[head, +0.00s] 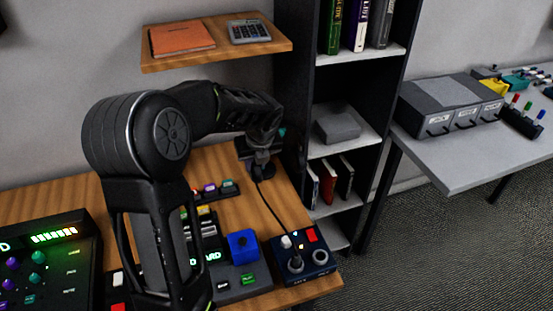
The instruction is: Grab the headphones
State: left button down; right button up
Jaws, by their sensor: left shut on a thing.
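My left gripper (262,160) is above the back right part of the wooden desk, close to the dark shelf unit. It is shut on a small dark thing with a cable, which I take to be the headphones (262,171); their shape is mostly hidden by the dark fingers. A thin black cable (271,208) hangs from there to a dark blue box with knobs (304,261) at the desk's right front corner. My right gripper is not in view.
The wooden desk (240,205) holds lit control panels and a blue cube (243,247). A wooden wall shelf (215,53) with an orange book and a calculator is above. The dark shelf unit (292,110) stands right of the gripper. A grey table (450,172) with a drawer box is farther right.

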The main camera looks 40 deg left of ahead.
pick_arm(q)
jog(key=shift+r, duration=0.1)
dwell(0.4)
notch_tip(320, 180, up, 10)
dwell(0.5)
jog(key=shift+b, duration=0.35)
